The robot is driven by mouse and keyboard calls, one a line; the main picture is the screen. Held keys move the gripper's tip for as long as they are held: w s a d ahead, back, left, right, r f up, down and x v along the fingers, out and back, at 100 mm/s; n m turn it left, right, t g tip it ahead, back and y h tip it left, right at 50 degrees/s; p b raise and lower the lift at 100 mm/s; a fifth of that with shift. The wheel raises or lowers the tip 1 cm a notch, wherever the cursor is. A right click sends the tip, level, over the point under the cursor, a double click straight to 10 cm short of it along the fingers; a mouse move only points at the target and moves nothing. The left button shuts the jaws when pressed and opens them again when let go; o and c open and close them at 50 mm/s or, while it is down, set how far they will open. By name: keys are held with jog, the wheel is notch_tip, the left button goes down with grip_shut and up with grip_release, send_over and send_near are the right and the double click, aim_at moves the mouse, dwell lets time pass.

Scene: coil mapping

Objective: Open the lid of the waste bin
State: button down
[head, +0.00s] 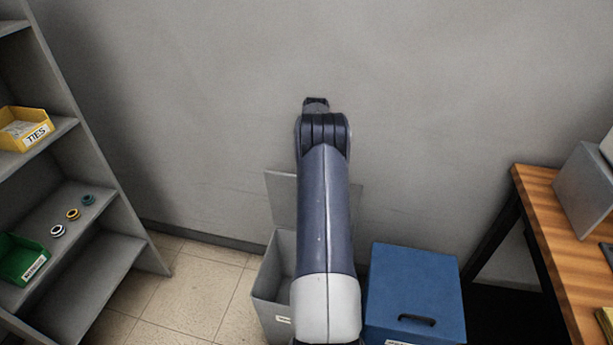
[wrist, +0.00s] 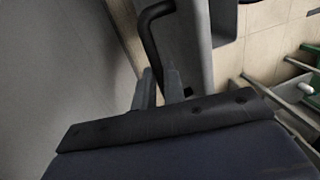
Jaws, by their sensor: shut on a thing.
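The waste bin appears to be the grey bin (head: 272,283) on the floor; its label is too small to read. Its grey lid (head: 281,192) stands raised, close to upright, at the wall side, and the bin's mouth shows open. My arm covers the right part of both. In the wrist view, my gripper (wrist: 160,80) is shut on a dark bent handle (wrist: 148,34) beside the grey lid panel (wrist: 196,48). My fingers are hidden behind my arm in the head view.
A blue box (head: 413,285) with a closed top and a dark handle stands right of the bin. A shelf (head: 100,205) with a yellow bin (head: 22,127) and a green bin (head: 20,258) is at left. A wooden table (head: 545,215) is at right. Floor left of the bin is clear.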

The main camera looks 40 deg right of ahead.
jog(key=shift+w+d+f+p, duration=0.3)
jog(key=shift+w+d, duration=0.15)
jog(key=shift+d, duration=0.25)
jog(key=shift+w+d+f+p, duration=0.3)
jog(key=shift+w+d, duration=0.15)
jog(key=shift+d, duration=0.2)
jog(key=shift+w+d+f+p, duration=0.3)
jog(key=shift+w+d, duration=0.15)
jog(key=shift+d, duration=0.4)
jog(key=c, duration=1.7)
grip_release()
jog(key=shift+w+d, duration=0.1)
jog(key=shift+w, duration=0.1)
jog(key=shift+o, duration=1.1)
jog(key=shift+r, duration=0.3)
